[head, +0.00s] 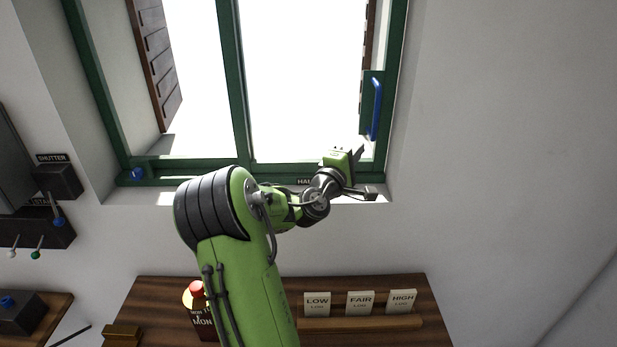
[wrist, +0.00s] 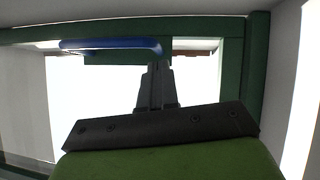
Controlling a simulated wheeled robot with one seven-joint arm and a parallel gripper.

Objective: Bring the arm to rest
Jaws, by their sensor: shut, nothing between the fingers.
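My green arm rises from the bottom of the head view and bends to the right in front of the window. My gripper (head: 359,150) is beside the lower right of the green window frame, a little below the blue window handle (head: 376,108). In the wrist view my gripper (wrist: 157,70) shows its dark fingers together, with nothing between them. The blue handle also crosses the upper left of the wrist view (wrist: 110,44). I cannot tell whether the fingertips touch the window frame.
The green window frame (head: 232,80) surrounds bright panes. Below is a wooden desk (head: 400,336) with a card rack (head: 360,323) and a red button (head: 197,288). A shutter switch box (head: 58,182) and levers are at the left. The wall at the right is bare.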

